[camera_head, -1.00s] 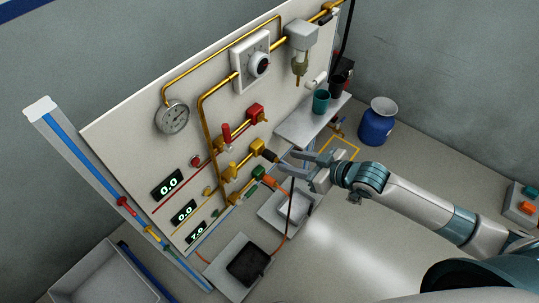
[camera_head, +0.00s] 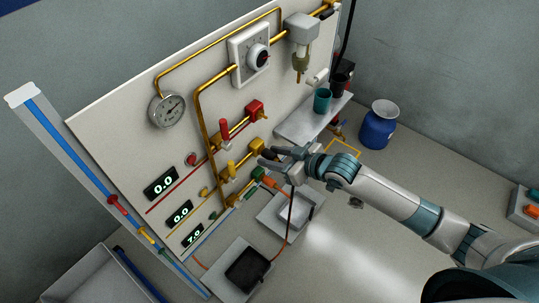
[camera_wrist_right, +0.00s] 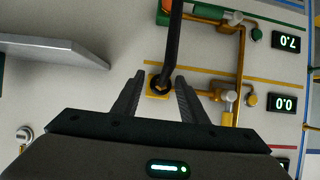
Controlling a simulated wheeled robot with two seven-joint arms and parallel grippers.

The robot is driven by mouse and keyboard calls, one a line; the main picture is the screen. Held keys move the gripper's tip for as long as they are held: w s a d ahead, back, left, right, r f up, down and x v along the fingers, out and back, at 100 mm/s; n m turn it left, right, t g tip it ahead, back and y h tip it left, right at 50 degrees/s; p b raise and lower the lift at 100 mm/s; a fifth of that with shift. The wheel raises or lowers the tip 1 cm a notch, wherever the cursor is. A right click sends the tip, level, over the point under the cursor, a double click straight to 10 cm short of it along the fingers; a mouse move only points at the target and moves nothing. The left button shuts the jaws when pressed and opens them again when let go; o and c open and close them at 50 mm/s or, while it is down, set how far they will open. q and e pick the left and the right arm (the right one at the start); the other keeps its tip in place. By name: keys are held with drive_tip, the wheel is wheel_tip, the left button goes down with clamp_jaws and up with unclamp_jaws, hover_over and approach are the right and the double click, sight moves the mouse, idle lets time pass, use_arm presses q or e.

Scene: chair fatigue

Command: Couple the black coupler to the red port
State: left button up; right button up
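The black coupler (camera_head: 267,154) sits at the yellow port (camera_head: 256,145) on the panel. In the right wrist view the black coupler (camera_wrist_right: 161,83) is in front of the yellow port block (camera_wrist_right: 151,92), with its dark hose (camera_wrist_right: 174,40) running to the top edge. The red port (camera_head: 255,108) is above the yellow one, with nothing visible plugged into it. My right gripper (camera_head: 283,154) is at the coupler. In the wrist view its fingers (camera_wrist_right: 160,76) are apart, one on each side of the coupler; contact is not clear. My left gripper is not in view.
A grey shelf (camera_head: 300,124) with a teal cup (camera_head: 322,100) juts out right of the ports. A green port with an orange coupler (camera_head: 270,183) is below. Grey trays (camera_head: 265,217) lie at the panel's foot. A red-handled valve (camera_head: 225,130) is left of the ports.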

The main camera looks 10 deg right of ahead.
clamp_jaws()
drive_tip(key=shift+s+d, duration=0.15)
drive_tip(key=shift+s+d+p, duration=0.3)
drive_tip(key=shift+s+p, duration=0.1)
drive_tip(key=shift+p, duration=0.05)
drive_tip(key=shift+s, duration=0.1)
drive_tip(key=shift+s+d+p, duration=0.4)
drive_tip(key=shift+s+d, duration=0.05)
drive_tip(key=shift+s+d, duration=0.1)
drive_tip(key=shift+s, duration=0.1)
idle(0.5)
